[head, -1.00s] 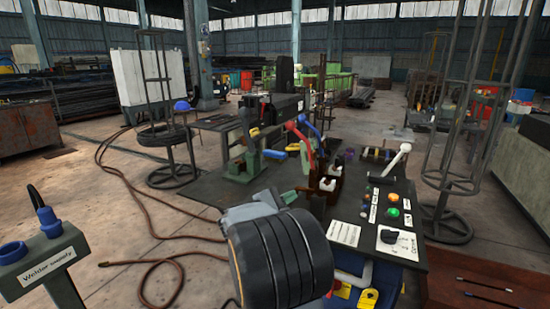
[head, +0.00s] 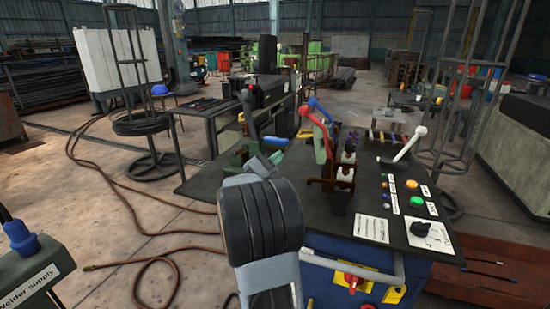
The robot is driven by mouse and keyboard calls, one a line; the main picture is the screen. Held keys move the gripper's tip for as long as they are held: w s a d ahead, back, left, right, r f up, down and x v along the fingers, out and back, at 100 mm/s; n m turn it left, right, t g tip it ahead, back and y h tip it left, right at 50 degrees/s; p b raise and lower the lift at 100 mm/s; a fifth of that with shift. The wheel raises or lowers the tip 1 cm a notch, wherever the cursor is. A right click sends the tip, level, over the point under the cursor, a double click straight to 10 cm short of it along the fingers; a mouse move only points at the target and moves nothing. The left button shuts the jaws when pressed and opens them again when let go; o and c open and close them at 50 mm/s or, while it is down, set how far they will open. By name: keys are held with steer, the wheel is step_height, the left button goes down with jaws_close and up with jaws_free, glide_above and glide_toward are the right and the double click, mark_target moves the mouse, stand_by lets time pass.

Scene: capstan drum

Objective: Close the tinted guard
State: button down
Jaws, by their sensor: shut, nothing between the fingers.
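I cannot make out a tinted guard for certain in the head view. My gripper (head: 271,161) shows only as a small grey tip beyond my black ribbed arm link, which hides much of the wrist. It is shut and appears empty, in front of the bench with the levers. A green lever stand (head: 236,157) with a dark lever is just behind it in the picture. Whether they touch cannot be told.
A dark-topped control console (head: 375,205) stands at right, with a red lever (head: 316,117), a white-knobbed lever (head: 408,146), coloured buttons and a black knob (head: 424,232). A grey rail (head: 350,268) runs along its front. A brown hose lies on open floor at left.

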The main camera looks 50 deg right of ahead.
steer(key=x, duration=0.7)
steer(key=shift+d+r, duration=0.1)
